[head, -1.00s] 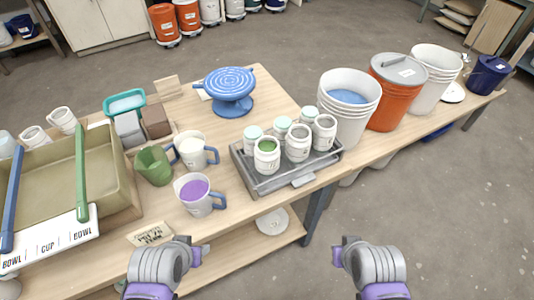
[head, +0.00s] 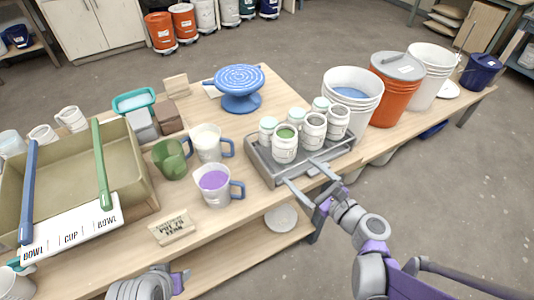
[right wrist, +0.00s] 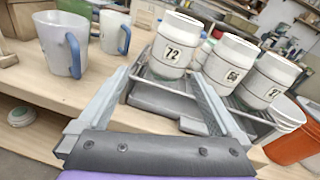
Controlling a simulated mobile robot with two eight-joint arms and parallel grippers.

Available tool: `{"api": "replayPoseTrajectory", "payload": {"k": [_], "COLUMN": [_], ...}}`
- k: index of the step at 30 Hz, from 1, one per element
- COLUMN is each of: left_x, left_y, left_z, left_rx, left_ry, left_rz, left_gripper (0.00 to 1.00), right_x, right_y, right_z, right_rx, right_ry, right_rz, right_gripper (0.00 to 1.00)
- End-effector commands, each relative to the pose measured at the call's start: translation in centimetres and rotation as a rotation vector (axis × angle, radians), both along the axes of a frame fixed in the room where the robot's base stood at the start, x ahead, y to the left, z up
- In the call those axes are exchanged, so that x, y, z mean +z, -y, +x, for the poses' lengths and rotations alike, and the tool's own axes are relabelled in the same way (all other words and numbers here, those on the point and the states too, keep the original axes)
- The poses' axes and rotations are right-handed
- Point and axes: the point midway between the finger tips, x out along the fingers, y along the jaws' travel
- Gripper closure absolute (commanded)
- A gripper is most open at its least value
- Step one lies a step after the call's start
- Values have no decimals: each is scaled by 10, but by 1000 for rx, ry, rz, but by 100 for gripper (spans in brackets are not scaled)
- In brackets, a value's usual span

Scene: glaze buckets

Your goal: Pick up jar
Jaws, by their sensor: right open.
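White jars stand close together in a grey tray (head: 262,172), several in all. The front row holds an open jar with green glaze (head: 284,150) and two jars with grey tops (head: 313,133). Mint-lidded jars (head: 267,131) stand behind. My right gripper (head: 309,178) is open and empty at the tray's front edge, its fingers pointing at the jars. In the right wrist view, the jar marked 72 (right wrist: 171,52) stands beyond and between the open fingertips, apart from them. My left gripper (head: 180,284) is at the bottom edge, partly cut off; its jaws are unclear.
A purple-filled pitcher (head: 214,182), a white-filled pitcher (head: 208,143) and a green pitcher (head: 171,158) stand left of the tray. A blue turntable (head: 239,84) is behind. A white bucket (head: 351,95) and an orange bucket (head: 393,90) stand close on the right.

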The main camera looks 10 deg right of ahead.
Motion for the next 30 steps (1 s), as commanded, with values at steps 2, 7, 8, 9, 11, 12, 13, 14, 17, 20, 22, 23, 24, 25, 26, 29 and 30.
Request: {"api": "replayPoseTrajectory", "payload": {"k": [2, 7, 8, 9, 11, 12, 13, 14, 17, 20, 22, 23, 24, 25, 26, 29, 30], "left_x": [-2, -2, -2, -2, -1, -1, -1, 0, 0, 0, 0, 0, 1, 1, 1, 2, 3], "left_y": [0, 0, 0, 0, 0, 0, 0, 0, 0, 0, 0, 0, 0, 0, 0, 0, 0], "left_z": [0, 0, 0, 0, 0, 0, 0, 0, 0, 0, 0, 0, 0, 0, 0, 0, 0], "left_rx": [0, 0, 0, 0, 0, 0, 0, 0, 0, 0, 0, 0, 0, 0, 0, 0, 0], "left_ry": [-1, -1, -1, -1, 0, 0, 0, 0, 0, 0, 0, 0, 0, 0, 0, 1, 1], "left_rz": [0, 0, 0, 0, 0, 0, 0, 0, 0, 0, 0, 0, 0, 0, 0, 0, 0], "left_gripper": [50, 50, 50, 50, 50, 50, 50, 50, 50, 50, 50, 50, 50, 50, 50, 50, 50], "right_x": [3, 7, 8, 8, 8, 8, 8, 8, 8, 7, 7, 7, 7, 6, 6, 5, 5], "right_y": [13, 19, 17, 14, 9, 7, 5, 4, 0, -2, -3, -5, -8, -10, -11, -18, -20], "right_z": [6, 16, 21, 27, 36, 42, 46, 50, 57, 62, 66, 69, 73, 77, 81, 96, 101], "right_rx": [-43, -71, -72, -71, -70, -69, -69, -70, -70, -71, -71, -71, -69, -69, -69, -69, -70], "right_ry": [-1, 1, 1, 0, 0, -1, 0, 0, 0, 0, 0, 1, 0, 0, 0, 0, -1], "right_rz": [125, 235, 237, 238, 237, 237, 236, 235, 233, 233, 233, 233, 233, 233, 233, 232, 231], "right_gripper": [0, 0, 0, 0, 0, 0, 0, 0, 0, 0, 0, 0, 0, 0, 0, 0, 0]}}
